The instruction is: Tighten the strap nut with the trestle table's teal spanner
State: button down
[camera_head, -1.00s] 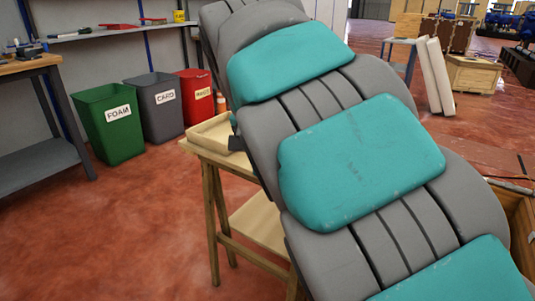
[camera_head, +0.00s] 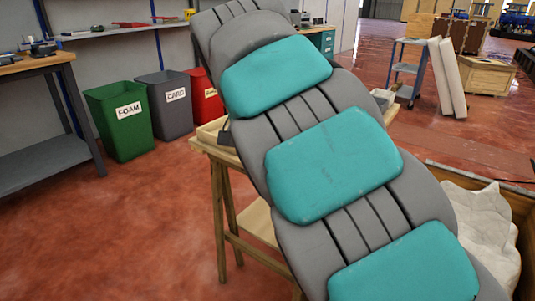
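The wooden trestle table (camera_head: 225,160) stands behind my arm, left of centre. A shallow light wooden tray (camera_head: 208,134) sits on its top, with a small dark grey thing (camera_head: 226,132) at the tray's right side, partly covered by my arm. My grey and teal arm crosses the view from upper left to lower right and hides most of the tabletop. I cannot make out the teal spanner or the strap nut. My gripper is outside the view.
Green FOAM (camera_head: 120,120), grey CARD (camera_head: 165,105) and red (camera_head: 205,98) bins stand at the left, near a workbench (camera_head: 45,115). A wooden crate (camera_head: 520,210) with crumpled white material (camera_head: 485,230) is at the right. Red floor is clear at lower left.

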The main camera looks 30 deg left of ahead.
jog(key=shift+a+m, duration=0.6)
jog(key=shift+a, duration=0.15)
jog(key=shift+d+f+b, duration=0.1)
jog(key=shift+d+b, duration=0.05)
jog(key=shift+b, duration=0.2)
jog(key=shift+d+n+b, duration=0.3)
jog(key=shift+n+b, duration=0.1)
jog(key=shift+b, duration=0.05)
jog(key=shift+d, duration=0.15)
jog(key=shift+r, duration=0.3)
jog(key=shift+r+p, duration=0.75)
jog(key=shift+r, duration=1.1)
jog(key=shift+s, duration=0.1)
